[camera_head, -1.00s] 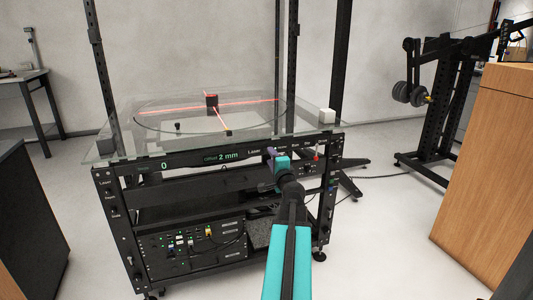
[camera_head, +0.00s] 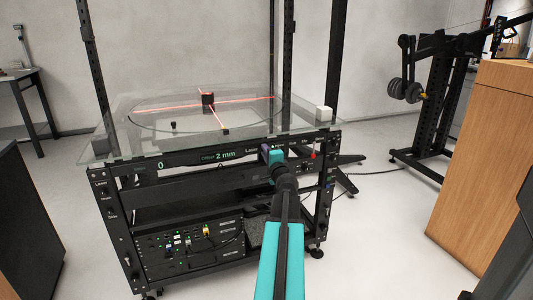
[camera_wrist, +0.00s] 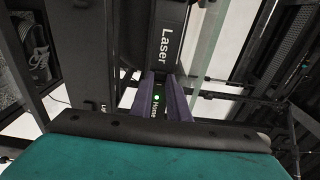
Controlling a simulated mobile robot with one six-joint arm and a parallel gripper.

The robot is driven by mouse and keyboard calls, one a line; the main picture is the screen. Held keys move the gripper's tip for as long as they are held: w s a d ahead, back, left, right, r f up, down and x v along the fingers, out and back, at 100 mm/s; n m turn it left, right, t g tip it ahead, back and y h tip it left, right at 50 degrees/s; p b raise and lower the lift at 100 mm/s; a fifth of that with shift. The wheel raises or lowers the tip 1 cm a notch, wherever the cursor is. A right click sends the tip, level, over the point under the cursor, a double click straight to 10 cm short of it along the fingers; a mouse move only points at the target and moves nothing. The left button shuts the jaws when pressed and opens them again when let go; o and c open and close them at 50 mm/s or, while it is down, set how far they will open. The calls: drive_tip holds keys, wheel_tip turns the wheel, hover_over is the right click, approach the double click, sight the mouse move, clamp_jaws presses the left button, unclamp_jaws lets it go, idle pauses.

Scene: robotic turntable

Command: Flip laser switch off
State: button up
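The turntable rig's black front panel (camera_head: 190,160) carries a lit display reading 2 mm and a "Laser" label to its right. Red laser lines (camera_head: 165,105) cross on the glass top around a small black cube (camera_head: 208,101). My gripper (camera_head: 266,150) is at the panel, just below the "Laser" label. In the wrist view, the purple fingers of my gripper (camera_wrist: 164,100) stand apart on either side of a narrow panel part with a green light (camera_wrist: 157,97), below the large "Laser" label (camera_wrist: 167,45). The laser switch itself is hidden or too small to make out.
A red knob (camera_head: 312,154) is on the panel right of my gripper. A wooden cabinet (camera_head: 485,150) stands at the right.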

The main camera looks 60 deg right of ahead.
clamp_jaws()
drive_tip(key=shift+w+a+m+g+h, duration=0.1)
drive_tip(key=shift+m+g+h, duration=0.6)
drive_tip(key=shift+g+h, duration=0.1)
drive_tip(key=o, duration=0.7)
unclamp_jaws()
drive_tip(key=shift+a, duration=0.15)
drive_tip(key=b+v, duration=0.2)
drive_tip(key=v, duration=0.4)
drive_tip(key=shift+f, duration=0.1)
